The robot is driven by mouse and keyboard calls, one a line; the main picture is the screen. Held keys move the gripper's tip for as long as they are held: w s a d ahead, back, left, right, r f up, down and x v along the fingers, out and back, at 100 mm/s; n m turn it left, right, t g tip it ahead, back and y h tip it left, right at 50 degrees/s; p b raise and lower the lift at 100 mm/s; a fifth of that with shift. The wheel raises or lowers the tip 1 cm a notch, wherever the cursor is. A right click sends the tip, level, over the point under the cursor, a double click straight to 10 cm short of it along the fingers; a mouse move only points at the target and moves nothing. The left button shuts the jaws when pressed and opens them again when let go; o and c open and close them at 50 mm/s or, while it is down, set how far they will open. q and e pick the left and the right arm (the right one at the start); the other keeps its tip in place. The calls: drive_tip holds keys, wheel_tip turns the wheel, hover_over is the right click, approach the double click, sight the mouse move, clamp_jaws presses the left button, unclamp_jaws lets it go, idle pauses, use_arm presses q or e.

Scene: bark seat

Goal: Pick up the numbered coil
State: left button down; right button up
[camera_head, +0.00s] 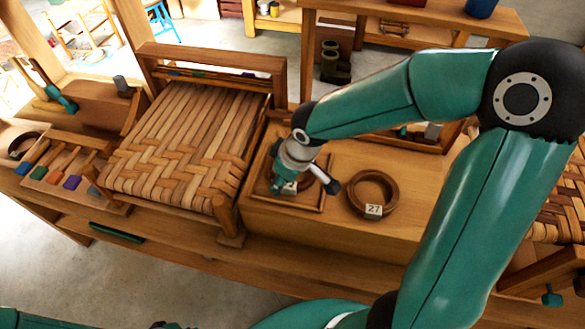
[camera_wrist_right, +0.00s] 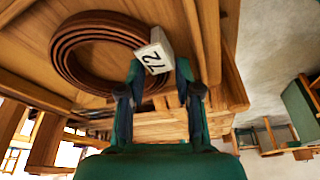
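A brown coil with a white tag lies in a shallow wooden tray (camera_head: 300,207), mostly hidden behind my right gripper (camera_head: 290,186) in the head view. In the right wrist view this coil (camera_wrist_right: 72,50) shows as a stacked ring, and its tag (camera_wrist_right: 153,58) seems to read 72. My right gripper's fingers (camera_wrist_right: 160,72) are apart there, with the tag just beyond and between their tips. I cannot tell whether they touch it. A second brown coil (camera_head: 372,181), tagged 27 (camera_head: 373,211), lies on the bench to the right of the tray.
A woven bark seat (camera_head: 180,145) stands left of the tray. Farther left, a wooden rack (camera_head: 60,172) holds several coloured-handled tools. My right arm crosses above the bench on the right. Bare bench top (camera_head: 400,235) lies around the second coil. A second workbench (camera_head: 440,12) stands behind.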

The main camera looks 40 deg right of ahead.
drive_tip(key=shift+w+f, duration=0.1)
drive_tip(key=shift+f, duration=0.2)
clamp_jaws()
drive_tip(key=shift+r, duration=0.2)
